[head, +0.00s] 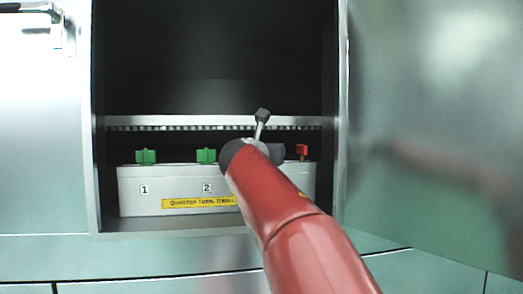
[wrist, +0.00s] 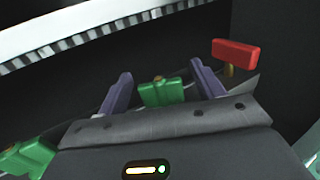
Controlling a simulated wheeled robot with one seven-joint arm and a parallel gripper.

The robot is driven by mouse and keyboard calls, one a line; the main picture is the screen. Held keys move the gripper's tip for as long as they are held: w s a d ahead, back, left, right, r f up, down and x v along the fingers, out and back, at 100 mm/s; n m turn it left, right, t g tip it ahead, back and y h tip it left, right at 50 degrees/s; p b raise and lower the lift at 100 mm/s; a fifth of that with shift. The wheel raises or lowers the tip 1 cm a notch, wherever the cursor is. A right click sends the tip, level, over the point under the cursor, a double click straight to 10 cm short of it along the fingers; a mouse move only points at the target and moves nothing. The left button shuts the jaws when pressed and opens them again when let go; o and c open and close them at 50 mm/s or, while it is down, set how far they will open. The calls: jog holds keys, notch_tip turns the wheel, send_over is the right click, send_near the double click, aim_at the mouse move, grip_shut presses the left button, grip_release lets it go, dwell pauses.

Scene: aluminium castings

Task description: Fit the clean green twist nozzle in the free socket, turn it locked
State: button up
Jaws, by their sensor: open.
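In the wrist view my gripper (wrist: 161,84) is open, with one purple finger on each side of a green twist nozzle (wrist: 162,94). A small brownish spot shows at the top of this nozzle. Its lower part is hidden behind the gripper body, so I cannot tell whether it sits in a socket or whether the fingers touch it. A second green nozzle (wrist: 28,158) shows at the lower left. In the head view, green nozzles stand above label 1 (head: 146,156) and label 2 (head: 206,155). My red arm hides the box further right, and the fingers are not clear there.
The pale box (head: 150,207) with a yellow label stands inside an open dark cabinet. A red handle (head: 303,151) rises at its right end; in the wrist view it (wrist: 235,54) is close right of my right finger. A slotted rail (head: 150,122) runs behind. Cabinet walls flank both sides.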

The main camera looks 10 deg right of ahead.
jog(key=shift+w+d, duration=0.3)
jog(key=shift+w, duration=0.3)
jog(key=c, duration=1.1)
jog(key=shift+o, duration=0.2)
jog(key=shift+r+n+t+y+p, duration=0.15)
jog(key=shift+n+t+y+p, duration=0.15)
jog(key=shift+n+y+p, duration=0.4)
jog(key=shift+a+n+y+p, duration=0.1)
jog(key=shift+n+y+p, duration=0.2)
jog(key=shift+y+p, duration=0.35)
jog(key=shift+n+t+y+p, duration=0.3)
jog(key=shift+y, duration=0.35)
jog(key=shift+w+a+n+y+p, duration=0.1)
jog(key=shift+a+n+y+p, duration=0.1)
jog(key=shift+n+y+p, duration=1.1)
jog(key=shift+y+p, duration=0.4)
jog(key=shift+p, duration=0.6)
